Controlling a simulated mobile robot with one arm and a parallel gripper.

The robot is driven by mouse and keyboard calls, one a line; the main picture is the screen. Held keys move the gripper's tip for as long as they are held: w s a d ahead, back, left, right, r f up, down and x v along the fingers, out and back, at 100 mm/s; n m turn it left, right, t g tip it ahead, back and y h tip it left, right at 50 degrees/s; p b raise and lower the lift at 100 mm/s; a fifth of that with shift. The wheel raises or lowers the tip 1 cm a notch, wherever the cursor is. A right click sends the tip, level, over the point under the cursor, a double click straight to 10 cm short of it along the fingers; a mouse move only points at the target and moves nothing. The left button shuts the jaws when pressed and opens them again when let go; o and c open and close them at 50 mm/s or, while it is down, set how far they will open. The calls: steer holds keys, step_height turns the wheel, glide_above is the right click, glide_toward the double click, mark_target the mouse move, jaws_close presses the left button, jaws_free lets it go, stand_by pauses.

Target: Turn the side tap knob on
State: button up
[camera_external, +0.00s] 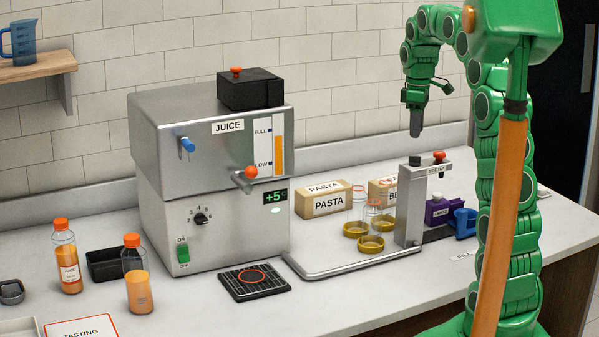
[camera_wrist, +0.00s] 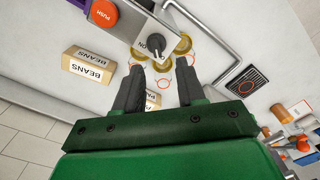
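The side tap is a grey post with a flat top (camera_external: 425,168), standing right of centre on the counter. Its top bears a dark knob (camera_external: 414,160) and an orange push button (camera_external: 439,157). In the wrist view the dark knob (camera_wrist: 156,42) with an "ON" label lies just beyond my fingertips, and the orange button (camera_wrist: 104,12) is to its upper left. My gripper (camera_external: 415,132) points down above the tap, apart from it. In the wrist view my gripper (camera_wrist: 161,66) is open, with its two dark fingers spread and no object held. The knob's exact angle is unclear.
The steel juice machine (camera_external: 215,180) stands left of the tap. Jars with yellow bases (camera_external: 370,244) stand beside the post, inside a metal rail (camera_external: 345,268). Boxes of pasta (camera_external: 326,199) and beans (camera_external: 384,190) stand behind. A blue cup (camera_external: 465,223) is to the right.

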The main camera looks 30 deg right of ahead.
mark_target(410, 161)
steer(key=shift+w+d+f, duration=0.1)
steer(key=shift+w+d, duration=0.1)
steer(key=shift+w, duration=0.05)
steer(key=shift+f, duration=3.75)
jaws_close()
